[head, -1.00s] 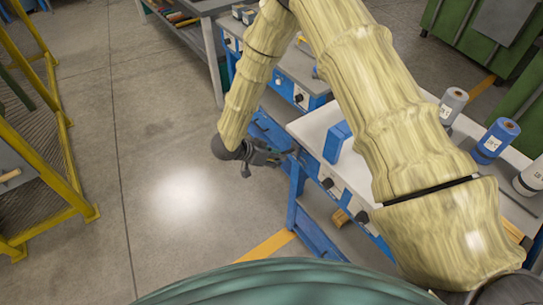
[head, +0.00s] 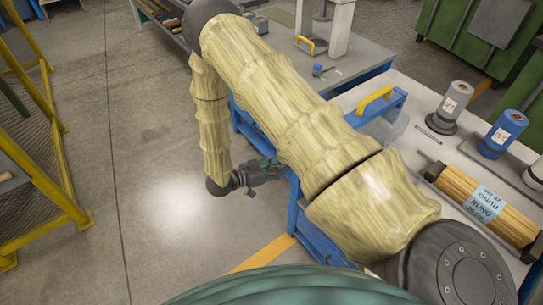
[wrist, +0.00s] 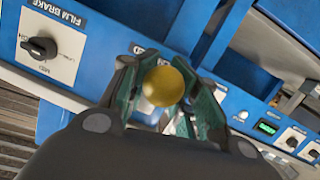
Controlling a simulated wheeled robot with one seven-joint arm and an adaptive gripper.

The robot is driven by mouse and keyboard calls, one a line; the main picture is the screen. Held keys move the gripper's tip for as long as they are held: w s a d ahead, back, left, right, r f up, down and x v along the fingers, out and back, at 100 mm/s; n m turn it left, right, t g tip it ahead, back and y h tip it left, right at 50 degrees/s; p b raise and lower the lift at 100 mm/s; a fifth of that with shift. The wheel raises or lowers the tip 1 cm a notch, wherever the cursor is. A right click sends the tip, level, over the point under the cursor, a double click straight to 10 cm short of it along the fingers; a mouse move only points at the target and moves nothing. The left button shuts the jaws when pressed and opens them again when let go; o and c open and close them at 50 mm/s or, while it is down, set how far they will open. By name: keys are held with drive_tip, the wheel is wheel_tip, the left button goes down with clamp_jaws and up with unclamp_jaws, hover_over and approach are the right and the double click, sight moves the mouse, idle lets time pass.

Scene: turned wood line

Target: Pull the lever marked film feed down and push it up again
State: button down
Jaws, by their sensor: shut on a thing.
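A lever with a round yellow knob (wrist: 164,87) shows in the wrist view, in front of the blue machine panel. My gripper (wrist: 166,98) has its two dark green fingers closed on either side of the knob. The label behind the fingers is mostly covered, so I cannot read it in full. In the head view my gripper (head: 272,168) is at the front side of the blue machine, and the knob cannot be made out there.
A black rotary knob (wrist: 40,48) marked film brake is left on the panel. A small green display (wrist: 267,128) and more dials are at right.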

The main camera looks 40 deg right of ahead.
drive_tip(key=shift+a+f, duration=0.1)
drive_tip(key=shift+f, duration=0.15)
drive_tip(key=c, duration=1.4)
unclamp_jaws()
drive_tip(key=shift+w, duration=0.1)
drive_tip(key=shift+r, duration=0.1)
drive_tip(key=v, duration=1.2)
